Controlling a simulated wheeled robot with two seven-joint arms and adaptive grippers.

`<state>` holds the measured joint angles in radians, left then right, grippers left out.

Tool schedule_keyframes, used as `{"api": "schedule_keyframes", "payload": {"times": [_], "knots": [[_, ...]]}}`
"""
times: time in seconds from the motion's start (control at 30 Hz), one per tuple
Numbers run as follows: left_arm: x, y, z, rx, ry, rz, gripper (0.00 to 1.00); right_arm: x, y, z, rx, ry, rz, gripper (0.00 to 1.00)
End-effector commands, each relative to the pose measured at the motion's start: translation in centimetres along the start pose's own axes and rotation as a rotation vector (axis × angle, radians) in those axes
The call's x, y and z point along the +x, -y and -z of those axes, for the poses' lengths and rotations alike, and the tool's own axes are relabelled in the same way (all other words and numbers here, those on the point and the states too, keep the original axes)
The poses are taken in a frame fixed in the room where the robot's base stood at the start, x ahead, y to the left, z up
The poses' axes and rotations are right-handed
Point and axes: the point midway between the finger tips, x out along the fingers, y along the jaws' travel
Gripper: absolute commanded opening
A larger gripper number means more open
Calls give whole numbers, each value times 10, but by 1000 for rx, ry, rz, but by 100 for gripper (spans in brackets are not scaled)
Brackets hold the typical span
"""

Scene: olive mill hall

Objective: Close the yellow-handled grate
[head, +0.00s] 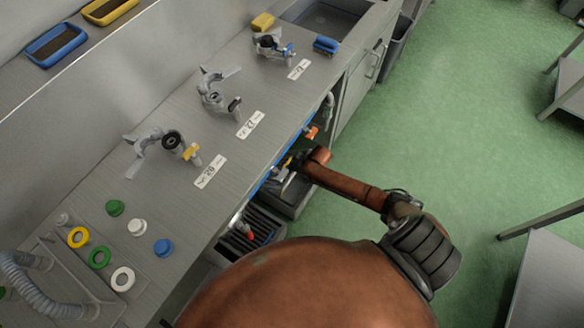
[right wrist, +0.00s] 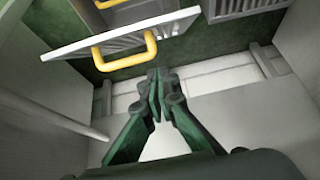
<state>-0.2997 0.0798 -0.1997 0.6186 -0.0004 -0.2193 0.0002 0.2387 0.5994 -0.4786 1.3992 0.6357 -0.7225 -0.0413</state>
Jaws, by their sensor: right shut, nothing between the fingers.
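The yellow-handled grate shows in the right wrist view as a pale panel (right wrist: 80,45) with a yellow handle (right wrist: 125,47) on its face. It stands out at an angle from the dark green frame, with a gap behind it. My right gripper (right wrist: 158,88) is shut and empty, its dark green fingers together just below the handle and apart from it in the picture. In the head view my right gripper (head: 285,170) reaches in under the counter's front edge, partly hidden. The grate is not clear there. My left gripper is not in view.
A second slatted grate (right wrist: 235,12) is at the upper right of the wrist view. Above my right arm's reach is the counter (head: 165,215) with taps, labels and coloured caps. Open green floor (head: 450,120) lies to the right, with tables (head: 550,275) at the edge.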

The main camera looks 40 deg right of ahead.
Motion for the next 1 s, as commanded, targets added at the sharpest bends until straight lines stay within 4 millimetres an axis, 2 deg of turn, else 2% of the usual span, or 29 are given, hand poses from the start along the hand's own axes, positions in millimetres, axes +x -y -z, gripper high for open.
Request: {"api": "schedule_keyframes", "payload": {"times": [0.03, 0.1, 0.27, 0.33, 0.53, 1.0], "knots": [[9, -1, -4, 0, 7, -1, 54, 16, 0, -3, 2, 3, 1, 0], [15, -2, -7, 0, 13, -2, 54, 31, 1, -4, 3, 3, 2, 0], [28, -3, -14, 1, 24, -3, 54, 60, 0, -6, 3, 3, 1, 0], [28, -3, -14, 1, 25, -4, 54, 58, 0, -21, 4, 5, 0, 0], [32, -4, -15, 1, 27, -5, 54, 60, -1, -37, 3, 1, -1, 0], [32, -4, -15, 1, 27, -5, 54, 61, -1, -40, 1, -1, -1, 0]]}}
